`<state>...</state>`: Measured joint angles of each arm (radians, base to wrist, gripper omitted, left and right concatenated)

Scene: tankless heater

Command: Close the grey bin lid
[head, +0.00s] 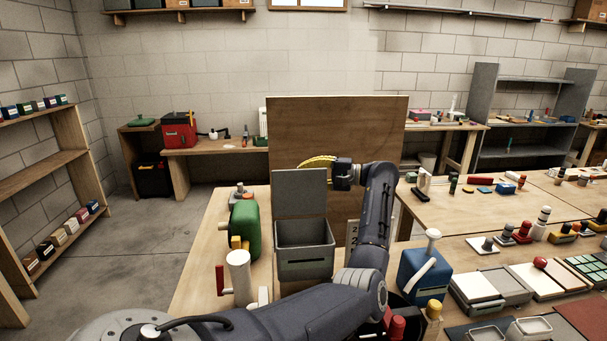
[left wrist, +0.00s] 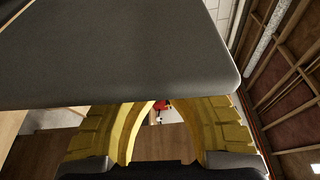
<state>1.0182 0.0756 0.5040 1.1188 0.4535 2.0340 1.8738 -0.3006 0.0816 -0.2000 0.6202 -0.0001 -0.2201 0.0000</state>
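The grey bin (head: 304,262) stands on the wooden table with its front facing me. Its grey lid (head: 300,193) stands open, about upright, at the bin's back edge. My left gripper (head: 318,160) has yellow fingers and is at the lid's upper right, partly hidden behind it. In the left wrist view the lid (left wrist: 120,55) fills the upper part, very close, and covers the fingertips. The two curved yellow fingers show below its edge with a gap between their lower parts. I cannot tell if they touch the lid. My right gripper is not in view.
A green canister (head: 244,222) and a white cylinder with a red handle (head: 239,276) stand left of the bin. A blue box (head: 423,275) stands to the right. A tall wooden panel (head: 340,120) rises behind the lid. My left forearm passes in front and right of the bin.

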